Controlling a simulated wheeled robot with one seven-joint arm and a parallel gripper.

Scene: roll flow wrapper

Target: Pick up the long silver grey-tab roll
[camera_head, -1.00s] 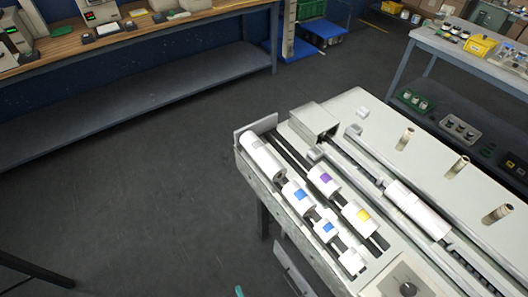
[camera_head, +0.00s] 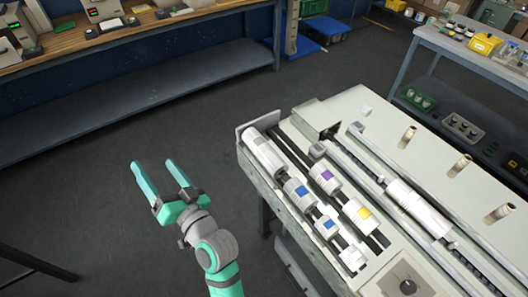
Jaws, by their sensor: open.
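The long silver roll with a grey tab (camera_head: 266,156) lies at the far left end of the wrapper machine, in the front row of rolls. My gripper (camera_head: 154,165) is open and empty over the floor to the left of the machine, well apart from the roll. Its two teal fingers point toward the back of the view. Nothing hides the roll from this view.
In the same row lie two blue-tab rolls (camera_head: 297,192) and a short pale roll (camera_head: 352,259). A purple-tab roll (camera_head: 325,178) and a yellow-tab roll (camera_head: 357,215) lie behind. A long white roll (camera_head: 418,208) sits farther right. Open floor surrounds my gripper.

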